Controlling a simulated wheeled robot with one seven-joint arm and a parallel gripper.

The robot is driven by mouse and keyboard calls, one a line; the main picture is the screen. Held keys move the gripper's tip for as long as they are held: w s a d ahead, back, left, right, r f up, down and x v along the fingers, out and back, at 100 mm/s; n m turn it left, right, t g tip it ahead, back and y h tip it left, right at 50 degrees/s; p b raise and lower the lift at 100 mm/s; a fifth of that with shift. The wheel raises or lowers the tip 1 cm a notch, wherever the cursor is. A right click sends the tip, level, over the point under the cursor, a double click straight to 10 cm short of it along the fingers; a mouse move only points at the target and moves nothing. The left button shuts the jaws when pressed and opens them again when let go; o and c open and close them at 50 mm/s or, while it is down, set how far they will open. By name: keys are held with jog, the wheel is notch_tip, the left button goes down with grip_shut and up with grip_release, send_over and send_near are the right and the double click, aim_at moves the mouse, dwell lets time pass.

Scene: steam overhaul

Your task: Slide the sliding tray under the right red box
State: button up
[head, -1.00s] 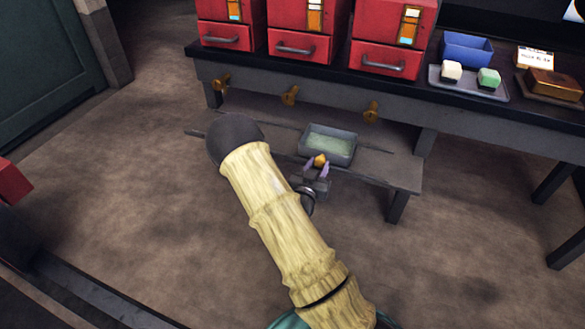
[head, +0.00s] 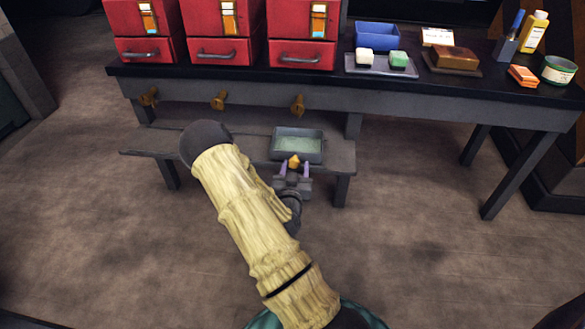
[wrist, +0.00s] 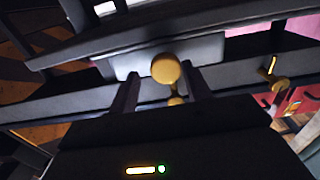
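The sliding tray (head: 315,157), grey with pale green inside, sits on the low shelf below the table, toward the shelf's right end. The right red box (head: 302,52) stands on the table above, and its brass spigot (head: 298,104) shows roughly above the tray in the head view. My gripper (head: 294,169) is at the tray's front, its two fingers on either side of the brass knob (head: 294,160). In the wrist view the knob (wrist: 165,68) lies between the fingers, with gaps visible on both sides. My gripper is open.
The low shelf (head: 220,155) has a short bare stretch right of the tray and more to its left. Two more red boxes (head: 222,50) stand left on the table (head: 430,100). Table legs rise at right. The floor (head: 410,220) in front is clear.

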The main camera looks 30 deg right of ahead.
jog(key=shift+o, duration=0.5)
jog(key=shift+s+a, duration=0.1)
jog(key=shift+a, duration=0.1)
jog(key=p+v, duration=0.8)
jog(key=v, duration=0.9)
jog(key=shift+d, duration=0.1)
